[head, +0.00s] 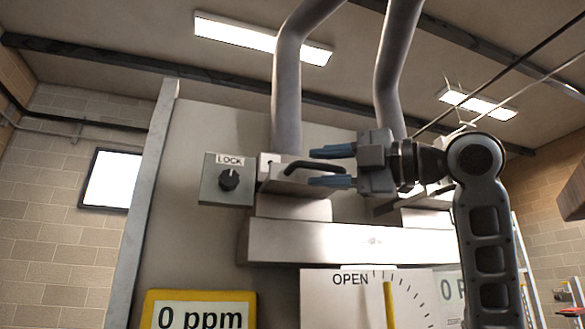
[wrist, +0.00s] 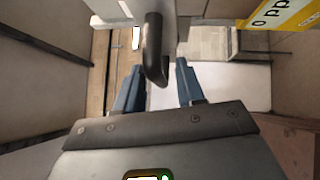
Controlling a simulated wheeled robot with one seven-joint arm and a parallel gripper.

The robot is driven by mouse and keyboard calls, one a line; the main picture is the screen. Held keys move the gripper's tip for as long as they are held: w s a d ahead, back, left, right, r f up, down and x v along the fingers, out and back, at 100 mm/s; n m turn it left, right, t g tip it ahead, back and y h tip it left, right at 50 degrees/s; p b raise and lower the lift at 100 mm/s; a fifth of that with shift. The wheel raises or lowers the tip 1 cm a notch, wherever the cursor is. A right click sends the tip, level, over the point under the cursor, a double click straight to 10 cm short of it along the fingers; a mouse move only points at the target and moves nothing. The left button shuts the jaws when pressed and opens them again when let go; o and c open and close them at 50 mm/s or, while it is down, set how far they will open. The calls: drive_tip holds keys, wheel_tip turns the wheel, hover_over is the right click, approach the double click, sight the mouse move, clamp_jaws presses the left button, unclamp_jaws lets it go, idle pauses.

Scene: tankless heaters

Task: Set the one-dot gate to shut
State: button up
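A dark curved handle (head: 298,164) sticks out from the gate housing (head: 292,207) under the left grey pipe. I cannot make out any dot marks. My gripper (head: 318,167) comes in from the right with its blue fingers apart, one above and one below the handle's level. In the wrist view the black handle (wrist: 153,50) reaches between the open fingertips of my gripper (wrist: 159,76). No clear contact shows. A white dial (head: 352,305) marked OPEN has a yellow pointer (head: 391,305); its lower part is cut off.
A LOCK knob (head: 228,180) sits on a grey box left of the handle. A second pipe (head: 396,60) and housing (head: 425,217) stand to the right, partly behind my arm. A yellow-framed 0 ppm display (head: 200,315) is below left. A ledge (head: 330,242) runs beneath.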

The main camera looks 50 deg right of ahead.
drive_tip(key=shift+w+r, duration=0.1)
drive_tip(key=shift+w, duration=0.35)
drive_tip(key=shift+a, duration=0.1)
drive_tip(key=shift+c, duration=0.2)
clamp_jaws()
